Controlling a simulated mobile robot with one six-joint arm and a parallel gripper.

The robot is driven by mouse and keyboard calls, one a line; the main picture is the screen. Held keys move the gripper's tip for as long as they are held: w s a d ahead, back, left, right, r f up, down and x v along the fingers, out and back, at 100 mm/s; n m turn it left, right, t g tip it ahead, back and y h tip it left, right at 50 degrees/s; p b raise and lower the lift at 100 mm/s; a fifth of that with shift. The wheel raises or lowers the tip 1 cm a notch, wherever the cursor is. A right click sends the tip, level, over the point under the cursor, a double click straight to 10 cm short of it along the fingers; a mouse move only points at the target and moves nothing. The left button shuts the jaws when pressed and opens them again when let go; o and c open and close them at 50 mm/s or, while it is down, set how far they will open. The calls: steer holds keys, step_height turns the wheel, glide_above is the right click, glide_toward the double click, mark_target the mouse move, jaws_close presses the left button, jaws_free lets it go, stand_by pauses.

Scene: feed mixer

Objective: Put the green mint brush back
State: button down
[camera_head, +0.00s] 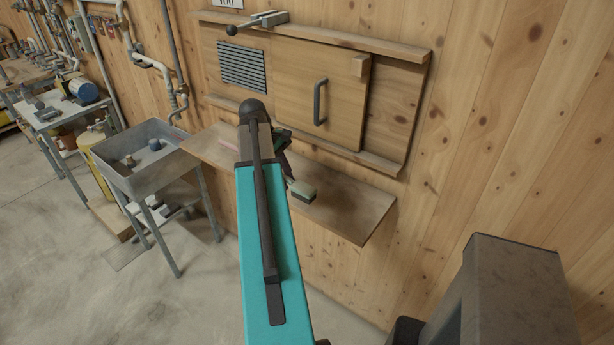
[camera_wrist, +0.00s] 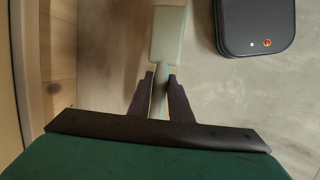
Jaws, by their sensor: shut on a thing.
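The mint green brush (camera_wrist: 167,35) is in my gripper (camera_wrist: 160,80) in the wrist view. The two dark fingers are shut on its narrow handle, and its wider pale block points away from the gripper. In the head view the brush (camera_head: 301,190) shows beyond my arm, with the wooden wall shelf (camera_head: 352,212) behind and below it. My gripper (camera_head: 287,172) is partly hidden by my arm there. I cannot tell whether the brush touches the shelf.
A sliding wooden panel (camera_head: 343,85) with a dark handle (camera_head: 319,102) is above the shelf, beside a louvred vent (camera_head: 243,66). A thin pinkish thing (camera_head: 229,146) lies at the shelf's left part. A grey sink (camera_head: 146,160) stands left. The shelf's right end looks clear.

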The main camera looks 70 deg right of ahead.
steer(key=s+d, duration=0.1)
steer(key=s+d+p, duration=0.1)
steer(key=s+d, duration=0.1)
steer(key=s+d+p, duration=0.1)
steer(key=d, duration=0.1)
steer(key=shift+s+d+f, duration=0.2)
steer(key=shift+s+f, duration=0.1)
steer(key=shift+s, duration=0.05)
steer(key=shift+f+p, duration=1.1)
steer(key=shift+f, duration=0.7)
steer(key=c, duration=1.6)
jaws_free()
steer(key=shift+r, duration=0.1)
steer(key=shift+b+v, duration=2.3)
steer(key=shift+v, duration=3.65)
